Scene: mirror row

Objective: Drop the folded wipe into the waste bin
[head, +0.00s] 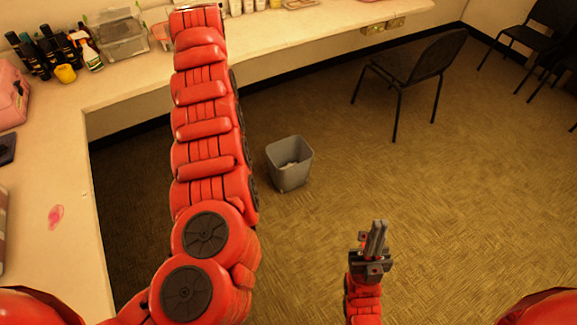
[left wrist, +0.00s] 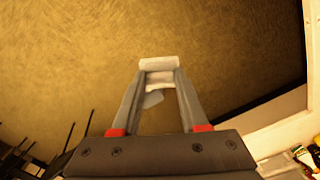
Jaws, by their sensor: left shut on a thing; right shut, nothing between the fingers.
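My left gripper (left wrist: 159,72) shows in the left wrist view, shut on the white folded wipe (left wrist: 158,62) at its fingertips, with floor behind it. In the head view my left arm reaches up to the top edge and its gripper cannot be seen. The grey waste bin (head: 290,165) stands upright on the floor, right of that arm, with something pale inside. A small grey shape shows between the fingers in the left wrist view; I cannot tell what it is. My right gripper (head: 375,240) is shut and empty, in front of and right of the bin.
A pale counter (head: 130,85) runs along the left and back, carrying dark bottles (head: 40,55), a spray bottle (head: 88,52), a yellow cup (head: 65,73) and a clear box (head: 120,38). A black chair (head: 420,60) stands at the back right. Floor around the bin is clear.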

